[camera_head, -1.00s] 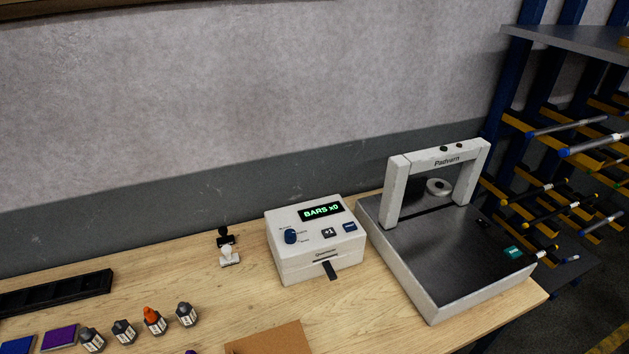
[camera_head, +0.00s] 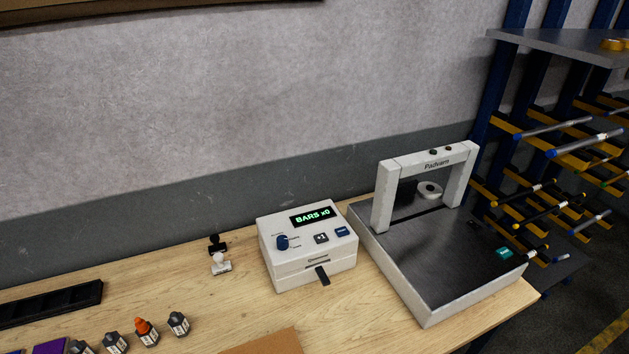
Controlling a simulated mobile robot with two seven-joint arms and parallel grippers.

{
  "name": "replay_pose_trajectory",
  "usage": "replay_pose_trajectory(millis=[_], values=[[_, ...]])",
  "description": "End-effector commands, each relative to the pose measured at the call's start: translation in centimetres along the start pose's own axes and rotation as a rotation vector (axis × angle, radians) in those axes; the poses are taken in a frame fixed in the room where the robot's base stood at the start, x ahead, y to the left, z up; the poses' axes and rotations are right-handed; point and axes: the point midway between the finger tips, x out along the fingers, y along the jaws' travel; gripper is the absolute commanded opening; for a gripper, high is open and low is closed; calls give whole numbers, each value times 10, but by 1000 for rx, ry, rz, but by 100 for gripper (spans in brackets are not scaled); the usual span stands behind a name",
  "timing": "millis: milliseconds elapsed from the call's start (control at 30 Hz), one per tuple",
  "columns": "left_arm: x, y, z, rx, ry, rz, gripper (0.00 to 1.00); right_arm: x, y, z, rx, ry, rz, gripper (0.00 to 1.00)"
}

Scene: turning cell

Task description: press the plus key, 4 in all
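The white counter box (camera_head: 309,245) stands on the wooden bench against the wall. The plus key (camera_head: 321,238) is a dark square key marked "+1" on the sloped top face. A blue knob (camera_head: 282,242) is to its left and a blue key (camera_head: 342,231) to its right. A dark tab sticks out of the slot at the box's front. Neither of my grippers shows in the head view.
A Padvarn press (camera_head: 432,240) with a white arch and dark bed stands right of the box. Several small bottles (camera_head: 146,331), a black tray (camera_head: 50,304) and a brown board (camera_head: 265,343) lie nearer. A rack of rods is at the right.

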Motion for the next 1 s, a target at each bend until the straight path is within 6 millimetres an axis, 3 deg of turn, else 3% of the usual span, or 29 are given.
replay_pose_trajectory(millis=[67,600,1000], values=[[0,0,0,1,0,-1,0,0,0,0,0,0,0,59],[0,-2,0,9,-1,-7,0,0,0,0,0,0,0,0],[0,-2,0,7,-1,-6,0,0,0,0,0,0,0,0]])
